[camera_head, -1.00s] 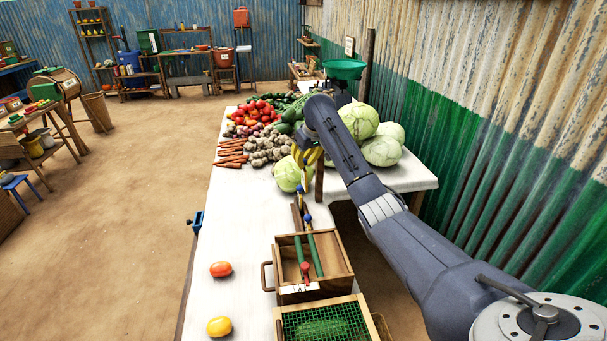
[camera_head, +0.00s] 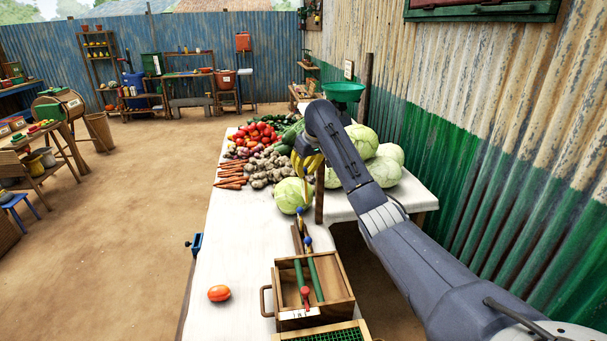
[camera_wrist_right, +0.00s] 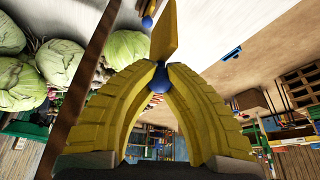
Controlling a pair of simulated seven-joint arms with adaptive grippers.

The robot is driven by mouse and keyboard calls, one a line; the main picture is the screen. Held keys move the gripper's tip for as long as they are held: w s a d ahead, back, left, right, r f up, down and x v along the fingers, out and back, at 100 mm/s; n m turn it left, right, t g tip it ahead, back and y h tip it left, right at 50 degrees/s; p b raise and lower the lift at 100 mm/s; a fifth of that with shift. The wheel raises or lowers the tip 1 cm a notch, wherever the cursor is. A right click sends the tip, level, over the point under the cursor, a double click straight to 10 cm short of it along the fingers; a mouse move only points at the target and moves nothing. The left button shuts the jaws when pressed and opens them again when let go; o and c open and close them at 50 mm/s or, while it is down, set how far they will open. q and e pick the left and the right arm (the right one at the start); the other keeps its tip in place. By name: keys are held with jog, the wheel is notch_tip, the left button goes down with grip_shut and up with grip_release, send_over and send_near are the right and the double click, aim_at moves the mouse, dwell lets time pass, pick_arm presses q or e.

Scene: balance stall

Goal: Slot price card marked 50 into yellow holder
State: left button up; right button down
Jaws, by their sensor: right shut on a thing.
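My right gripper (camera_head: 308,172) hangs over the table beside the cabbages. In the right wrist view its yellow fingers (camera_wrist_right: 159,72) meet around a small piece with a blue knob (camera_wrist_right: 158,82). A flat yellowish part (camera_wrist_right: 164,35) shows beyond the fingertips. I cannot tell whether it is the price card, and no 50 is readable. I cannot pick out a yellow holder for certain. Blue-knobbed pieces (camera_head: 308,241) stand near the wooden box (camera_head: 340,308). My left gripper is out of the head view.
The white table (camera_head: 225,262) has a tomato (camera_head: 219,293) and a blue bracket (camera_head: 196,243) at its left edge. Cabbages (camera_head: 293,196) and other vegetables fill the far end. A brown post (camera_head: 319,197) stands close to my gripper. The table's left middle is clear.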

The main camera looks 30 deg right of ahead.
jog(key=shift+r, duration=0.25)
jog(key=s+a+f+n+y, duration=0.15)
jog(key=a+f, duration=0.35)
jog(key=a, duration=0.6)
jog(key=s+a+f+n, duration=0.2)
jog(key=a+f, duration=0.2)
jog(key=a, duration=0.7)
jog(key=s+a+f+n+y, duration=0.15)
jog(key=a+f, duration=0.35)
jog(key=a, duration=0.7)
jog(key=s+a+f+m+h, duration=0.1)
jog(key=s+a+f+m, duration=0.1)
jog(key=s+a, duration=0.9)
jog(key=s+a+f+m+h, duration=0.1)
jog(key=s+a+f+m, duration=0.1)
jog(key=s+a, duration=0.9)
jog(key=shift+a+m+t+h, duration=0.4)
jog(key=shift+a, duration=0.8)
jog(key=shift+f, duration=0.15)
